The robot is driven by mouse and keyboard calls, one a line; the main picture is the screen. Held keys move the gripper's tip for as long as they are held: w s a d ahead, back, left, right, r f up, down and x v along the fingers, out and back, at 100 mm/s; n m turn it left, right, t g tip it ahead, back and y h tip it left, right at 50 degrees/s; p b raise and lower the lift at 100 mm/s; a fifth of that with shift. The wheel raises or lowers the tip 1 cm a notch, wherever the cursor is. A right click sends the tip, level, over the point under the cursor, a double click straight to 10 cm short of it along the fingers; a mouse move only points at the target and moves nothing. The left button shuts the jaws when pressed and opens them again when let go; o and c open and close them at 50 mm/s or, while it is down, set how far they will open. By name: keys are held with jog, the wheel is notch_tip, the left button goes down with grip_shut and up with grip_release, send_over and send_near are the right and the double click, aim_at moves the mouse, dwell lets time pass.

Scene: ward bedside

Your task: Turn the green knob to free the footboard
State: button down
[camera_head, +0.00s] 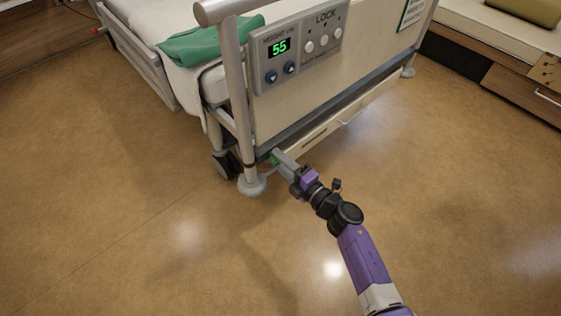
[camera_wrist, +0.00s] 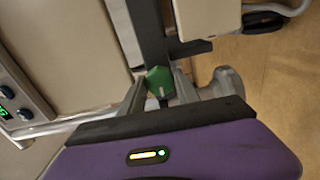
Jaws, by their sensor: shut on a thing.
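The green knob (camera_wrist: 159,82) sits low at the corner of the bed's footboard, between my gripper's two fingers in the wrist view. My gripper (camera_wrist: 158,90) is shut on it. In the head view only a small part of the green knob (camera_head: 274,159) shows at the tip of my gripper (camera_head: 280,158). The footboard (camera_head: 330,75) is a cream panel standing upright at the bed's end. A white mark shows on the knob's face in the wrist view.
A control panel (camera_head: 298,45) on the footboard reads 55. A grey post foot (camera_head: 252,185) and a dark caster (camera_head: 226,165) stand left of my gripper. A green folded cloth (camera_head: 210,40) lies on the bed. The brown floor (camera_head: 120,230) in front is clear.

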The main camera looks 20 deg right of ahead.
jog(key=shift+f+n, duration=0.1)
jog(key=shift+n, duration=0.2)
jog(key=c, duration=0.9)
grip_release()
jog(key=shift+s, duration=0.15)
jog(key=p+v, duration=0.2)
jog(key=v, duration=0.5)
jog(key=shift+s+d, duration=0.15)
jog(key=shift+s, duration=0.1)
